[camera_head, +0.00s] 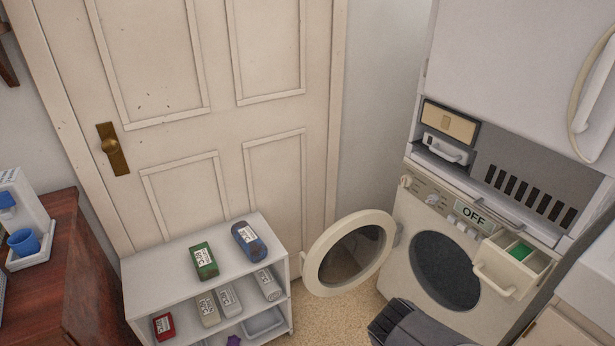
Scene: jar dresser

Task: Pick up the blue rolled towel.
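A blue rounded bundle (241,233) with a white printed label lies on top of the low white shelf (165,266), near its back right. It is the only blue roll-like thing in view and fits the blue rolled towel. A green labelled bundle (198,252) lies to its left on the same top, apart from it. No gripper fingers can be made out. A dark grey ridged shape at the bottom edge seems to be part of my own body.
Red (163,325) and several whitish labelled items sit on the shelf's lower level. A washing machine (400,225) stands at right, its round door (312,262) swung open beside the shelf and its detergent drawer (498,279) pulled out. A wooden dresser (55,285) is at left.

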